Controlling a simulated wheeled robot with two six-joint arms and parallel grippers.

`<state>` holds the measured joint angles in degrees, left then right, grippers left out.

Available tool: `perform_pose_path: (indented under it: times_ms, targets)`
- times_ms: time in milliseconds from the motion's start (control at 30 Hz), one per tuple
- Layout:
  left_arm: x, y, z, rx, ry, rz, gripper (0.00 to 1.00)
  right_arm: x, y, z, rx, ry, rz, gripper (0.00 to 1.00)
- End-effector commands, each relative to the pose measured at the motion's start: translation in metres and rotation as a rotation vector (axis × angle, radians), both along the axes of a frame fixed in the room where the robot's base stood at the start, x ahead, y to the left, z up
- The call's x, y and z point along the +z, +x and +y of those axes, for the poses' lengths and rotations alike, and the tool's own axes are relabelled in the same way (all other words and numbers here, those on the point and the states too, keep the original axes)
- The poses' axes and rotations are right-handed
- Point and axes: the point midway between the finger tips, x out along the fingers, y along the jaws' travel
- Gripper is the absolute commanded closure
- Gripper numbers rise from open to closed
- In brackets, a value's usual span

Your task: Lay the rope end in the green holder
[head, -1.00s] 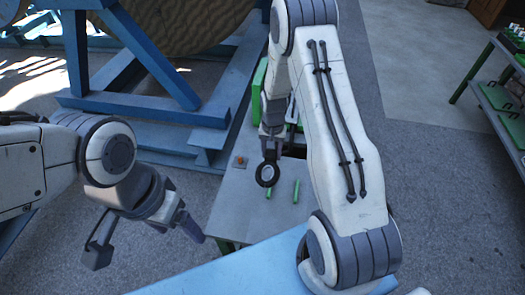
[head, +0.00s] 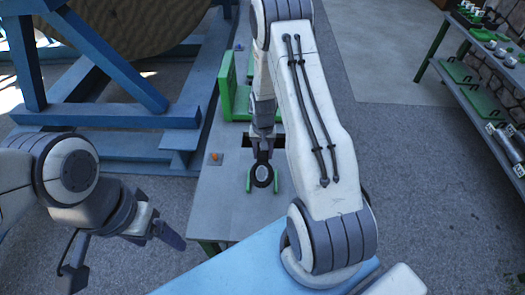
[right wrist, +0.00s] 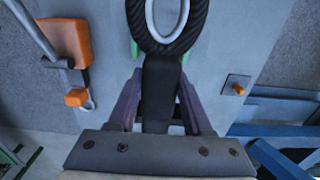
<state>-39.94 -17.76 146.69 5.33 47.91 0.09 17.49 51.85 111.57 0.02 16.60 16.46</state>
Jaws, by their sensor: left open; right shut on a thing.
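The rope end (head: 262,175) is a black loop with a pale metal eye. My right gripper (head: 262,148) is shut on the black neck behind the loop, seen closer in the right wrist view (right wrist: 162,95). The green holder shows as two short green prongs (head: 248,180) on the grey table, one on each side of the loop in the head view. Small green bits also show beside the loop in the right wrist view. Whether the loop touches the holder or hangs above it, I cannot tell. My left gripper (head: 128,260) is open and empty, off the table's left side.
The grey table (head: 220,205) has a small orange button (head: 214,156) and a tall green frame (head: 238,95), partly behind my right arm. An orange-handled lever (right wrist: 68,42) shows in the right wrist view. A blue reel stand (head: 120,115) stands behind; shelves (head: 465,85) at right.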

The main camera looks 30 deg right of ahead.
Motion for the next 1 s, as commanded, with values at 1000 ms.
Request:
perform_pose_path:
  times_ms: [1000]
  targets:
    - [-0.079,0.0,0.0,-0.002,0.0,0.0,0.2,-0.104,0.001,0.0,0.0,-0.001,-0.003,1.0]
